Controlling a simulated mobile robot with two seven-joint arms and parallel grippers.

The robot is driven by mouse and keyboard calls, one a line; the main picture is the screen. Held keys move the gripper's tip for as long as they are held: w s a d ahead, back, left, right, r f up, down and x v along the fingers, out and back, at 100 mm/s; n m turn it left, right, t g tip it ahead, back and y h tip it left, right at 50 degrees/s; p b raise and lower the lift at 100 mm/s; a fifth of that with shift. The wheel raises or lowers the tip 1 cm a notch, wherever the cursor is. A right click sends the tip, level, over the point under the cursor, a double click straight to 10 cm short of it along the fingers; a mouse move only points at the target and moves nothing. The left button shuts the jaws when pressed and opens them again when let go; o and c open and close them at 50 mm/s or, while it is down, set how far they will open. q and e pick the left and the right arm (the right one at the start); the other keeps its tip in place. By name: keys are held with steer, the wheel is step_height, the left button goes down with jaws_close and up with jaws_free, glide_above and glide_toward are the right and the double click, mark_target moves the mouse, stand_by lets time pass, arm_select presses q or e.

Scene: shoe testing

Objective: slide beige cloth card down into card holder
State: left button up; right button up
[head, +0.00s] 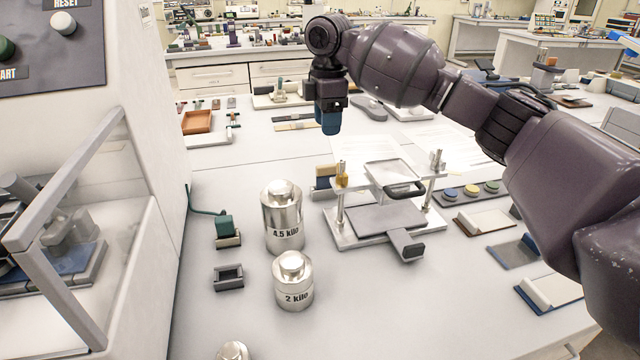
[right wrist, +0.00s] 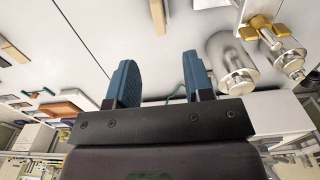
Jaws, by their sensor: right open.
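My right gripper (head: 330,118) hangs in the air over the back of the white bench, fingers pointing down. In the right wrist view its two blue fingers (right wrist: 155,82) stand apart with nothing between them. Flat beige strips (head: 296,122) lie on the bench below and to the left of it; a beige strip also shows beyond the fingers in the right wrist view (right wrist: 157,17). I cannot tell for sure which piece is the beige cloth card or the card holder. My left gripper is out of view.
The metal press (head: 345,240) stands mid-bench. Two steel weights, 4.5 kilo (head: 283,222) and 2 kilo (head: 293,284), stand left of it. A brown tray (head: 197,122) lies at the back left. Pale pads on bases (head: 486,222) line the right. A white machine (head: 150,200) borders the left.

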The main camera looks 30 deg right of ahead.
steer(key=shift+f, duration=0.65)
steer(key=b, duration=0.1)
glide_above(327, 165)
step_height(327, 165, down, 4)
steer(key=shift+s+a+f, duration=0.1)
steer(key=shift+f, duration=0.6)
step_height(327, 165, down, 5)
steer(key=shift+r+b, duration=0.1)
steer(key=shift+b, duration=0.75)
steer(key=shift+f, duration=0.2)
steer(key=shift+r, duration=0.15)
jaws_close()
